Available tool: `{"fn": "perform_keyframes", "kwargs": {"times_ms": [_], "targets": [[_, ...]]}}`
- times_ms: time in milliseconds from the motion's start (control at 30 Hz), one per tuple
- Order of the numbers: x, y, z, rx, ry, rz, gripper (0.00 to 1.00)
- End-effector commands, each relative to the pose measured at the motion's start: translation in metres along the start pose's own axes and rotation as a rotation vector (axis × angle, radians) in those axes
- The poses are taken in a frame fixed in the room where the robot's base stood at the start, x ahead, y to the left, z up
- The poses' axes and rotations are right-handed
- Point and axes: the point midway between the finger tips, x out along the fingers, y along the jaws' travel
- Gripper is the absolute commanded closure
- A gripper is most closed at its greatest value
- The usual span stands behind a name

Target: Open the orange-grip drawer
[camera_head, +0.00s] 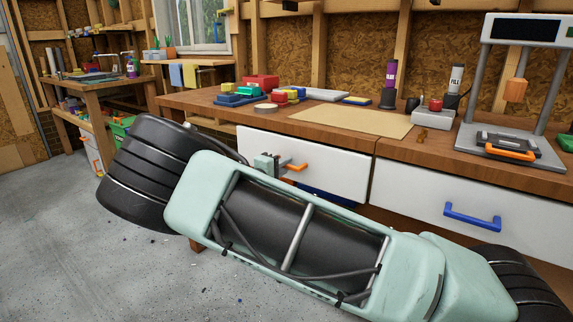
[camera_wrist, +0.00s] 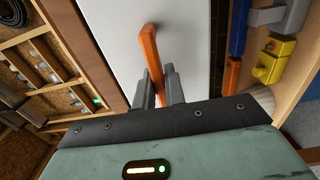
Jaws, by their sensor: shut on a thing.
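The orange grip (camera_head: 298,167) sits on the white front of a drawer (camera_head: 340,172) under the wooden workbench. In the head view this front looks close to flush under the bench top; I see no clear gap. My gripper (camera_head: 275,166) is at the grip, partly hidden behind my arm. In the wrist view my gripper (camera_wrist: 164,92) has its two grey fingers on either side of the orange grip (camera_wrist: 152,60), shut on it. The white front (camera_wrist: 190,30) fills the middle of that view. The lower left of the drawer front is hidden by my arm.
A second white drawer with a blue grip (camera_head: 472,217) is to the right. The wrist view shows yellow (camera_wrist: 272,62) and blue things beside the front. Grey floor (camera_head: 60,240) is clear at left.

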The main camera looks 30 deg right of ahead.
Motion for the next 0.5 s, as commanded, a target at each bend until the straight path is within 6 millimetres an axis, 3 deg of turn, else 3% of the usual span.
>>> {"fn": "perform_keyframes", "kwargs": {"times_ms": [167,500], "targets": [[-0.033,0.002,-0.002,0.0,0.005,-0.002,1.0],[-0.125,0.003,-0.002,-0.001,0.007,-0.002,1.0]]}}
